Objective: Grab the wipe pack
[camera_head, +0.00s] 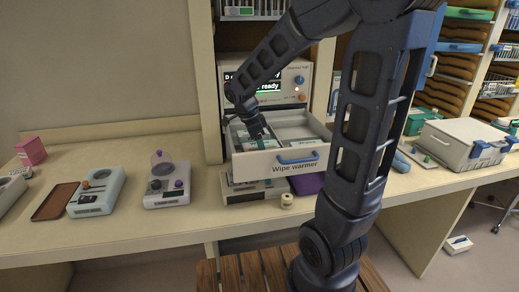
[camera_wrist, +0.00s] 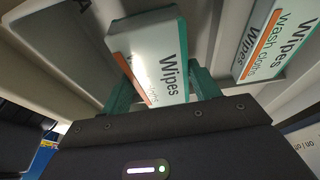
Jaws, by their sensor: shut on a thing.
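The wipe pack (camera_wrist: 152,50) is white with a green end, an orange stripe and the word "Wipes". In the wrist view it sits between the two green fingertips of my gripper (camera_wrist: 160,92), which is shut on it. In the head view my gripper (camera_head: 257,138) reaches down into the open wipe warmer drawer (camera_head: 297,163). The held pack is mostly hidden there by the gripper and the drawer front. A second wipe pack (camera_wrist: 275,42), labelled "Wipes Wash cloths", lies to the right in the wrist view, apart from the fingers.
The drawer's blue handle (camera_head: 298,157) sticks out at its front. The warmer's display (camera_head: 268,84) is above and behind the drawer. A small cream roll (camera_head: 287,201) stands on the counter below. A lidded grey box (camera_head: 462,143) stands at right. My arm crosses the middle.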

